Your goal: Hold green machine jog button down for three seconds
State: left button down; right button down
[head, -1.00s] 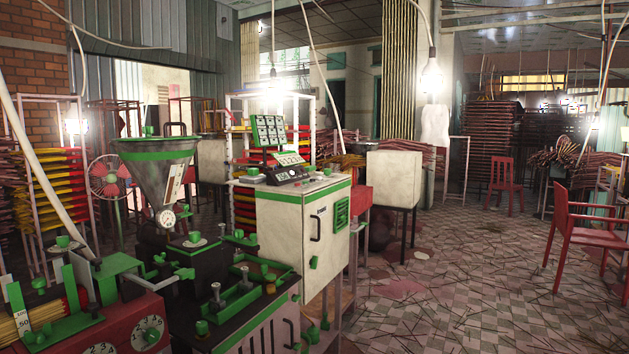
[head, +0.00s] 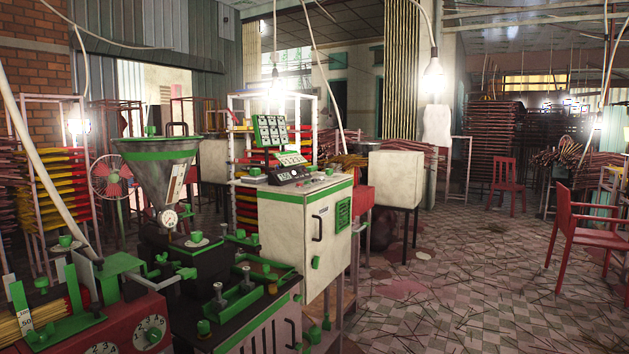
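The green machine stands at the left centre. It has a steel hopper with a green band (head: 157,180), a dark body with green fittings (head: 235,300), and a cream control cabinet (head: 290,240) with green trim. On top of the cabinet sit a small control box with a display (head: 288,175) and a tilted green panel of several square dials (head: 270,131). Small buttons or knobs (head: 328,172) show along the cabinet's top edge. Which one is the jog button is too small to tell. Neither of my grippers is in view.
A red machine (head: 120,325) with white dials and incense sticks (head: 25,325) stands at the front left. A cream box on legs (head: 396,180) is behind the cabinet. A red chair (head: 585,235) is at the right. The tiled floor (head: 450,280) between is open, with scattered sticks.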

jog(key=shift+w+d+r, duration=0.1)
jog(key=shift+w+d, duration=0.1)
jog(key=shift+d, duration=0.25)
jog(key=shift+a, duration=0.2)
